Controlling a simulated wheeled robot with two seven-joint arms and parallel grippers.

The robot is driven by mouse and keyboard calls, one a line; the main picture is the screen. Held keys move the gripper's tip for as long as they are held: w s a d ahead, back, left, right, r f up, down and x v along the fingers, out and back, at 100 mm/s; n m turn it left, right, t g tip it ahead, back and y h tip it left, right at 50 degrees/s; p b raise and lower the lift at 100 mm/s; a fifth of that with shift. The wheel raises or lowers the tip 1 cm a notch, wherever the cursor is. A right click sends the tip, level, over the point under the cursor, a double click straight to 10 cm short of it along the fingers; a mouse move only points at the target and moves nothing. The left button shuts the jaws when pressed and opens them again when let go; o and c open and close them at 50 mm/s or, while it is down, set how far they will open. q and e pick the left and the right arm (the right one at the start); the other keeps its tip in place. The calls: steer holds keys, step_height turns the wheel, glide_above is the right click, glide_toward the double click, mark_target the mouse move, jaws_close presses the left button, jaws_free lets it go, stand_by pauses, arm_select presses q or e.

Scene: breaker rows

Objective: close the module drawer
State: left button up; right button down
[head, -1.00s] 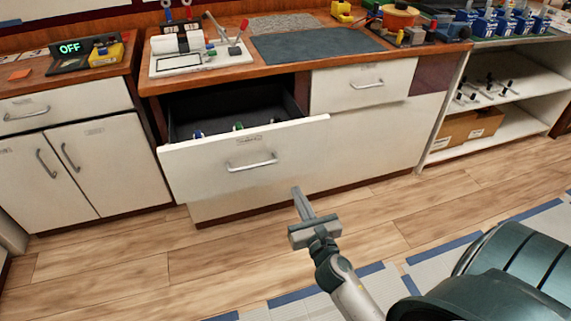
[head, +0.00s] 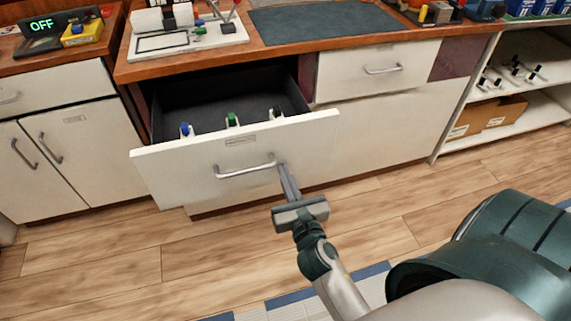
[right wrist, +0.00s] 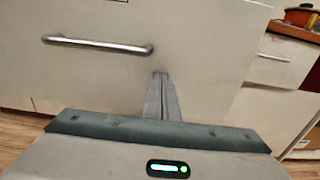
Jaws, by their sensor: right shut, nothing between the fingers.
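The module drawer (head: 190,158) is pulled out of the bench, showing its dark interior with several small modules with blue, green and black tops just behind its white front. Its front has a metal bar handle (head: 245,167), which also shows in the right wrist view (right wrist: 97,44). My right gripper (head: 283,166) is shut and empty. Its fingertips (right wrist: 160,76) are at the drawer front, just right of and below the handle's right end. I cannot tell whether they touch the front. My left gripper is not in view.
The wooden bench top (head: 290,54) above holds a dark mat (head: 325,20) and a white board (head: 190,38). A shut drawer (head: 375,70) is to the right. Open shelves (head: 500,110) stand further right. The wooden floor (head: 130,255) in front is clear.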

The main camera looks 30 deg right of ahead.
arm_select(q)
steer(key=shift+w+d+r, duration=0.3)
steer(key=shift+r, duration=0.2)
arm_select(e)
steer(key=shift+w+d, duration=0.1)
steer(key=shift+w, duration=0.2)
steer(key=shift+r, duration=0.1)
